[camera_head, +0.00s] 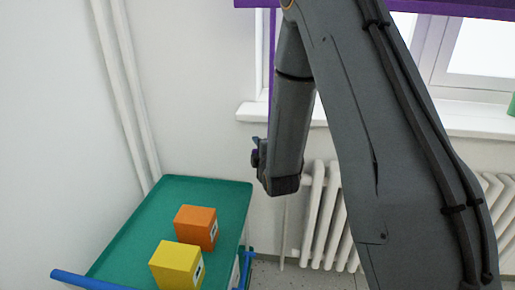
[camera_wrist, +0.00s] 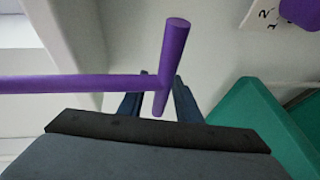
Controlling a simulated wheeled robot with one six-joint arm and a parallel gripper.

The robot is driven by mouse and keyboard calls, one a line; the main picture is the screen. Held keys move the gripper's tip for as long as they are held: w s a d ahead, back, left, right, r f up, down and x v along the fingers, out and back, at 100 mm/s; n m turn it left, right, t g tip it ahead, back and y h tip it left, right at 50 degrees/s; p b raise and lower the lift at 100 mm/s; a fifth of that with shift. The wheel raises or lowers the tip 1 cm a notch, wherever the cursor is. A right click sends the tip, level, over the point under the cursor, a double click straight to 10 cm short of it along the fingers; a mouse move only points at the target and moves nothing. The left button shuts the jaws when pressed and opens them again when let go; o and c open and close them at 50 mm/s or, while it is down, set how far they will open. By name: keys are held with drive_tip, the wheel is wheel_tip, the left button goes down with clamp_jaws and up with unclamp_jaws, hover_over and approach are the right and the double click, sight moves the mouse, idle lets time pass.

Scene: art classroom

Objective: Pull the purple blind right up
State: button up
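The purple blind (camera_head: 450,8) shows as a strip along the top of the head view, above the window. A thin purple pull (camera_head: 271,80) hangs down beside the window's left edge toward my gripper (camera_head: 256,150). In the wrist view, a purple bar runs in from the left and meets a short purple crosspiece (camera_wrist: 173,50), forming a T-shaped handle. My gripper's two bluish fingers (camera_wrist: 158,98) stand apart, with the crosspiece's lower end between them in the picture. Gaps show on both sides, and no firm contact is visible. My arm hides much of the window.
A teal-topped cart (camera_head: 225,192) with an orange box (camera_head: 194,226) and a yellow box (camera_head: 174,265) stands below left. A white radiator (camera_head: 325,215) is under the white sill (camera_head: 470,122). A white numbered plate (camera_wrist: 262,16) with a purple part shows in the wrist view.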

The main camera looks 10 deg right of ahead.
clamp_jaws()
drive_tip(key=shift+r, duration=0.1)
wheel_tip(320, 180, up, 5)
drive_tip(key=p, duration=0.2)
drive_tip(key=shift+f+p, duration=0.2)
drive_tip(key=shift+p, duration=0.1)
unclamp_jaws()
